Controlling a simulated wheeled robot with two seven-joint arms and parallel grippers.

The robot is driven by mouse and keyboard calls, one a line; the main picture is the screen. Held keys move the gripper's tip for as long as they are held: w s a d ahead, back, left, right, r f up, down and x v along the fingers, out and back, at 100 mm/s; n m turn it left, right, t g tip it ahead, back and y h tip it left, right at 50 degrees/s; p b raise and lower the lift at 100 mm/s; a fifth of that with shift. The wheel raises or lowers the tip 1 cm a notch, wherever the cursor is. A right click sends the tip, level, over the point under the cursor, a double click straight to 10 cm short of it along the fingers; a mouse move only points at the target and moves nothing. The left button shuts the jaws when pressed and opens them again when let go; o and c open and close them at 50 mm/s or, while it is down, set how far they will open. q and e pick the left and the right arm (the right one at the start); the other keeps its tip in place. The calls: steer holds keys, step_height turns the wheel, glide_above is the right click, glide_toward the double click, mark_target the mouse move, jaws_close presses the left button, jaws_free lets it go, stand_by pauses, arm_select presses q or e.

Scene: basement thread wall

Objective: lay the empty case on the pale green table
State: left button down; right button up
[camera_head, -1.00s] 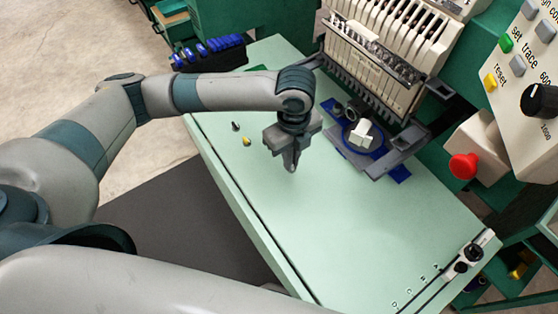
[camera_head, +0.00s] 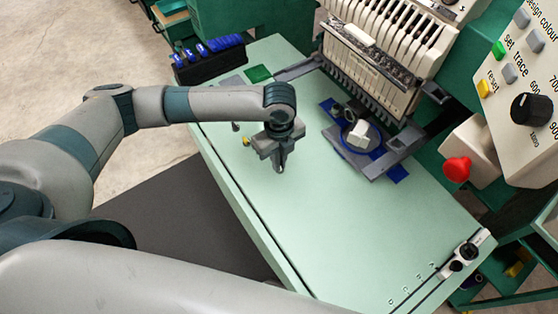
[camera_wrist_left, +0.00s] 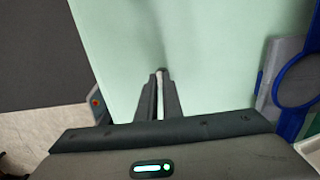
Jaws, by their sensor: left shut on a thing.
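My left gripper (camera_head: 280,168) points down over the pale green table (camera_head: 350,225), left of the blue hoop. In the left wrist view its fingers (camera_wrist_left: 161,75) are shut on a thin pale thing (camera_wrist_left: 160,92). This seems to be the empty case, mostly hidden between the fingers; its shape cannot be made out. In the head view the fingertips look close to the tabletop, but I cannot tell whether anything touches it. My right gripper is not in view.
A blue hoop with a white block (camera_head: 363,135) lies under the machine head (camera_head: 375,65). A small yellow thing (camera_head: 246,142) and a dark one (camera_head: 235,127) are behind the gripper. A red knob (camera_head: 456,169) juts out at right.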

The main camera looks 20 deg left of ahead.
arm_select(q)
steer(key=shift+f, duration=0.45)
steer(key=shift+f, duration=0.15)
steer(key=c, duration=1.9)
jaws_free()
